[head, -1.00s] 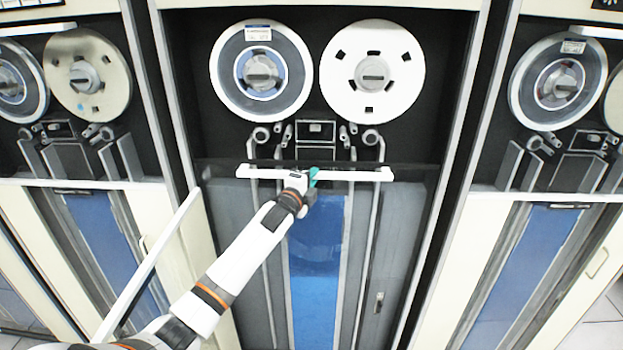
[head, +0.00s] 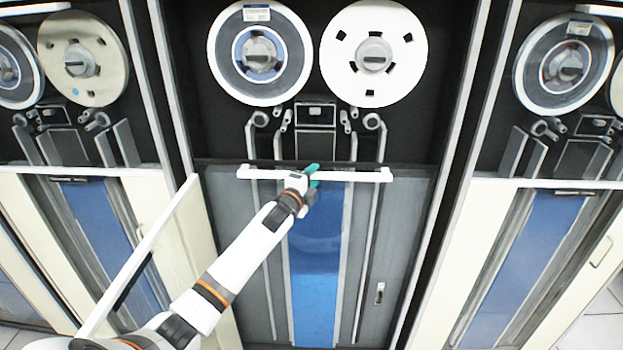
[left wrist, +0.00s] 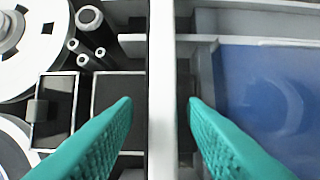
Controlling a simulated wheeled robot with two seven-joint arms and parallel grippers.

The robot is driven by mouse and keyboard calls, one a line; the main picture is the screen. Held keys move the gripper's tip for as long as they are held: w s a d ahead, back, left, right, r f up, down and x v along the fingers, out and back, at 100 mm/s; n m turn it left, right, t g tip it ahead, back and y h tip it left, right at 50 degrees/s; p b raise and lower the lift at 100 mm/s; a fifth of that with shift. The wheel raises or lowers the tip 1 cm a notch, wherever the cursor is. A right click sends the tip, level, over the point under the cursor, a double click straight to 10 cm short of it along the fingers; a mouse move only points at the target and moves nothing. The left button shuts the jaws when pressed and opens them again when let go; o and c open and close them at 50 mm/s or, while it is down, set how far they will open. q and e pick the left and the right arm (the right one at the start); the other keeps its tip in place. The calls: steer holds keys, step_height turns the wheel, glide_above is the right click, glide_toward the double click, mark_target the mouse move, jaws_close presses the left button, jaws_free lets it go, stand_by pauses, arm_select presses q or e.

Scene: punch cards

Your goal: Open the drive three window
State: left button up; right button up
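The drive three window shows in the head view at the middle cabinet as a long white bar (head: 355,176) lying level below the two tape reels. Only a thin dark strip of pane is discernible just above it; the rest I cannot make out. My left gripper (head: 313,176) is at the middle of the bar, its teal fingers above and below it. In the left wrist view the white bar (left wrist: 161,90) runs between the two fingers of my left gripper (left wrist: 161,103), with a gap visible on each side, so it is open around the bar. My right gripper is out of view.
Reels (head: 373,55) and tape guides stand exposed above the bar. A blue panel (head: 317,270) between grey panels lies below it. Similar drives stand on both sides, with white ledges (head: 550,183). A pale slanting edge (head: 140,255) stands left of my left arm.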

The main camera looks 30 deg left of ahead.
arm_select(q)
steer(key=shift+s+d+f, duration=0.1)
steer(key=shift+s, duration=0.35)
steer(key=s+d+b, duration=0.1)
steer(key=s+b, duration=0.2)
steer(key=s, duration=0.8)
steer(key=shift+d, duration=0.35)
